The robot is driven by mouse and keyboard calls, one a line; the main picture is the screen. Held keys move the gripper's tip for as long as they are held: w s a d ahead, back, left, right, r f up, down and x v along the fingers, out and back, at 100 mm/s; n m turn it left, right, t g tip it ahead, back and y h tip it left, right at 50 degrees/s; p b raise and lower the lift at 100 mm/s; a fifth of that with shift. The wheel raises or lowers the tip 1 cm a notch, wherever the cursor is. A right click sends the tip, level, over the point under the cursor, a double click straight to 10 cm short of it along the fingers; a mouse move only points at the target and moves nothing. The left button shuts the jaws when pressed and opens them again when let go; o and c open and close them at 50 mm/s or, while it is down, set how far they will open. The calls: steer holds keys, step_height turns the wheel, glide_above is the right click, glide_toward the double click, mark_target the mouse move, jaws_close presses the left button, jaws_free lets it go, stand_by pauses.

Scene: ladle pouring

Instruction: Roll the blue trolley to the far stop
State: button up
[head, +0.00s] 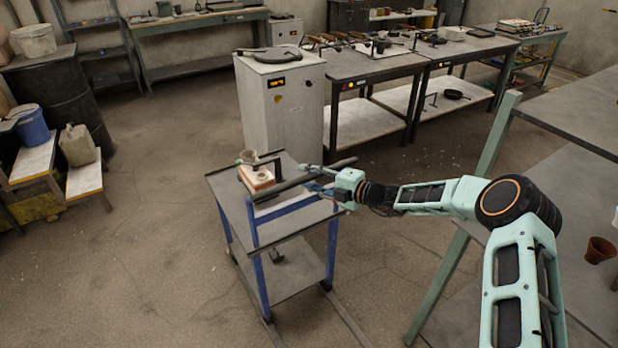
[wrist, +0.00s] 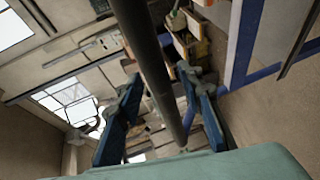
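The blue trolley (head: 259,274) stands on the floor in the middle of the head view, with blue legs, a grey top and a lower shelf. A dark handle bar (head: 300,179) runs along its near upper side; the bar also crosses the wrist view (wrist: 147,60). My gripper (head: 318,182) is at the right part of this bar. In the wrist view its blue fingers (wrist: 160,88) are apart, one on each side of the bar, with gaps visible. I cannot make out the far stop.
An orange-white block (head: 256,178) and a small pot (head: 248,157) are on the trolley top. Dark floor rails (head: 345,318) run under the trolley. A white cabinet (head: 282,115) and workbenches (head: 370,64) stand behind. A grey table (head: 575,110) is at right.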

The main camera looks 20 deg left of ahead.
steer(key=v, duration=1.2)
